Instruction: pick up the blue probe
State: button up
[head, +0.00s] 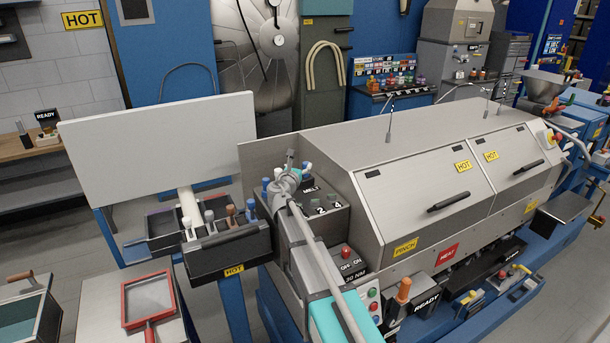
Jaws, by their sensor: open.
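A blue-handled probe (252,210) stands upright at the right end of a black rack (215,266) with a yellow HOT label. White, grey and brown-handled probes stand to its left in the same rack. More blue-topped pieces (277,173) show just behind my wrist, partly hidden; I cannot tell if they are probes. My arm reaches up from the bottom edge, and my gripper (290,160) is at its far end, small in the picture, to the right of and above the rack. It is open and appears apart from the blue-handled probe.
A large grey machine (430,190) with HOT labels fills the right. A pale upright panel (160,135) stands behind the rack. A compartmented tray (165,246) lies behind it. A red-framed sieve (148,300) lies at lower left. Open floor shows at left.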

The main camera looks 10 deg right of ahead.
jog(key=shift+f+b, duration=2.85)
jog(key=shift+f, duration=0.3)
jog(key=shift+w, duration=0.1)
jog(key=shift+x, duration=3.7)
jog(key=shift+c, duration=0.3)
grip_shut()
